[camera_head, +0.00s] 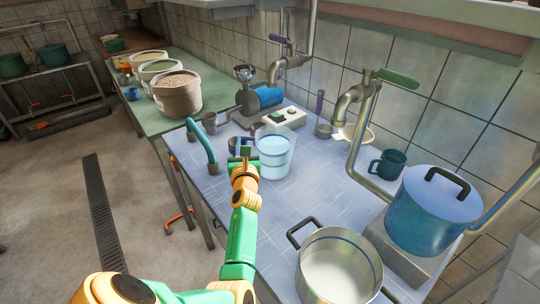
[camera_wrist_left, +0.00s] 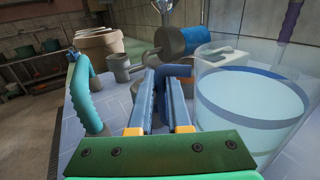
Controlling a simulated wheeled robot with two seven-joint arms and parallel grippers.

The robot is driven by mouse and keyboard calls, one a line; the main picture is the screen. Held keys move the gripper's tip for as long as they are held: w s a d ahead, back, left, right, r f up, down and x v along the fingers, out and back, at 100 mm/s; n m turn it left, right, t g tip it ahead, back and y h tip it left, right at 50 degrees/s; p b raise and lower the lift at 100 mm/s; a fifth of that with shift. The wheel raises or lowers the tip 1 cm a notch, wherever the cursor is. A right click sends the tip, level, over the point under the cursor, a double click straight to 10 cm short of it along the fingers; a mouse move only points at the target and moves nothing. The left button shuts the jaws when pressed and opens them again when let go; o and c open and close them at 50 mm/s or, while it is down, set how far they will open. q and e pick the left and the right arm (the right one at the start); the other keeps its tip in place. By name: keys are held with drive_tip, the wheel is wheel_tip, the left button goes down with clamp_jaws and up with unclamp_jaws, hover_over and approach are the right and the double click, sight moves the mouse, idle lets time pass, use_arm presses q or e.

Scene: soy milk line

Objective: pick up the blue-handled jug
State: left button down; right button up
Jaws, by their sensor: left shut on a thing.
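The blue-handled jug (camera_head: 275,155) is clear, with blue bands and pale contents, and stands upright on the tiled counter. It fills the right side of the left wrist view (camera_wrist_left: 250,110). My left gripper (camera_head: 243,154) is at the jug's left side. In the left wrist view its two fingers (camera_wrist_left: 163,105) are shut on the blue handle (camera_wrist_left: 177,71), which shows at the fingertips. Part of the handle is hidden by the fingers. I cannot tell whether the jug's base is lifted. My right gripper is not in view.
A teal curved pipe (camera_head: 203,146) rises left of the jug. A grey cup (camera_head: 210,123), a grinder with a blue drum (camera_head: 264,98) and a switch box (camera_head: 283,117) stand close behind. An open pot (camera_head: 338,270) is in front; bare counter (camera_head: 315,190) lies right.

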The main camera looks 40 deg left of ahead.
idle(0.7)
use_arm(q)
drive_tip(key=shift+r+p, duration=0.25)
drive_tip(key=shift+p, duration=0.05)
wheel_tip(320, 180, up, 2)
drive_tip(key=shift+w+a+r+p, duration=0.15)
drive_tip(key=shift+r+p, duration=0.05)
drive_tip(key=shift+p, duration=0.75)
drive_tip(key=s+a+r+p, duration=0.6)
drive_tip(key=s+r, duration=0.4)
drive_tip(key=s, duration=0.2)
drive_tip(key=shift+s, duration=0.35)
